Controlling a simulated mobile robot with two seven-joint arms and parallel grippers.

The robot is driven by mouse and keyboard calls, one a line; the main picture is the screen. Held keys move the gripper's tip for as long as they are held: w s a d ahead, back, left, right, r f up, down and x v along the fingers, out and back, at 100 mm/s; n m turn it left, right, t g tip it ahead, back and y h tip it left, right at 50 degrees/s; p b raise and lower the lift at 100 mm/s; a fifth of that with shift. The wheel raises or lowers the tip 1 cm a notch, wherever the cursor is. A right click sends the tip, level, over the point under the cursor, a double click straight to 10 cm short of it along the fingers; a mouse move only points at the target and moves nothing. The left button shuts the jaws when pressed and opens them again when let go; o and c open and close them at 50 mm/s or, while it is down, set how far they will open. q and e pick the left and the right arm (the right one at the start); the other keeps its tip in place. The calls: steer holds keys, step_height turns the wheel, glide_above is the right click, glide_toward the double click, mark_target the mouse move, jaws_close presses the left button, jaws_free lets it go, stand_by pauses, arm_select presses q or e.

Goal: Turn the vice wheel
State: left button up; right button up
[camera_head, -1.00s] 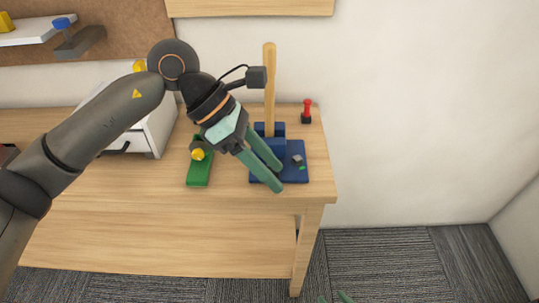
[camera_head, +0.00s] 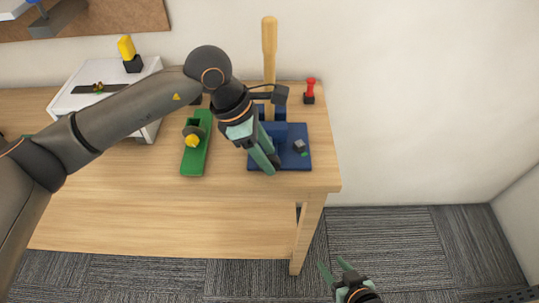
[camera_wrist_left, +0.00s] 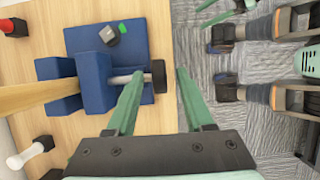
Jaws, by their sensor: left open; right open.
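The blue vice (camera_head: 296,131) stands on its blue base plate near the bench's right end, with an upright wooden handle (camera_head: 269,45) between its jaws. In the left wrist view the vice (camera_wrist_left: 95,80) has a grey screw (camera_wrist_left: 128,78) ending in a dark wheel (camera_wrist_left: 158,76). My left gripper (camera_head: 268,166) is open. In the wrist view its fingertips (camera_wrist_left: 160,74) lie either side of the wheel; I cannot tell whether they touch it. The wheel is hidden behind the gripper in the head view. My right gripper (camera_head: 334,266) is open and empty, low before the bench.
A small grey block (camera_head: 299,146) with a green piece lies on the base plate. A green tool with a yellow knob (camera_head: 192,140) lies left of the vice. A red-topped item (camera_head: 310,88) stands behind right. A white box (camera_head: 70,97) is at left. Carpet right of the bench is clear.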

arm_select(q)
steer(key=shift+x, duration=0.8)
steer(key=shift+c, duration=0.3)
jaws_close()
